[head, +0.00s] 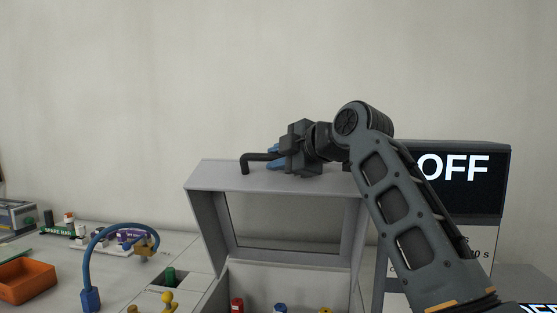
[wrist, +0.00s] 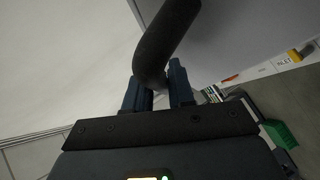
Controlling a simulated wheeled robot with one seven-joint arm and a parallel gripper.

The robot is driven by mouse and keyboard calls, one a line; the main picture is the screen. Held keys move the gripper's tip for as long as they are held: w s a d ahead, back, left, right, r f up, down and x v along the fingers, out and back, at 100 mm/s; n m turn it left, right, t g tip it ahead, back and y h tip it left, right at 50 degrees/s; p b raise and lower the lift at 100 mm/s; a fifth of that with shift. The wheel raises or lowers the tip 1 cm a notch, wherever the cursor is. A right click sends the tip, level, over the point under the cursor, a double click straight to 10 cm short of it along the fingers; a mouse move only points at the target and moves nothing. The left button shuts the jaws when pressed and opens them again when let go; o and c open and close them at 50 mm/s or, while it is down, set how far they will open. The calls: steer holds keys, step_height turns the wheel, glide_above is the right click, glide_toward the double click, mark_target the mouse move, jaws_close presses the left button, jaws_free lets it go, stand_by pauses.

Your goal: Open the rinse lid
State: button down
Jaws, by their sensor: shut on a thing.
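The grey lid (head: 205,179) with a framed window stands raised on a box in the head view, its window facing me. A black bar handle (head: 246,160) runs along the lid's top edge, with its bent left end showing. My gripper (head: 274,158) is at this handle, its blue fingers partly hidden by the arm. In the wrist view my gripper (wrist: 158,92) has its two blue fingers on either side of the dark handle (wrist: 165,35), shut on it. The lid's grey panel (wrist: 235,30) fills the upper right there.
Several small coloured parts, one a yellow knob (head: 167,298), sit in and beside the box below the lid. A blue hooked tube (head: 88,265) and an orange tray (head: 27,281) are at left. A black display reading OFF (head: 455,170) stands at right behind my arm.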

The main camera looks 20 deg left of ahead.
steer(key=c, duration=1.1)
jaws_free()
steer(key=shift+b+v, duration=0.95)
steer(key=shift+v, duration=2.95)
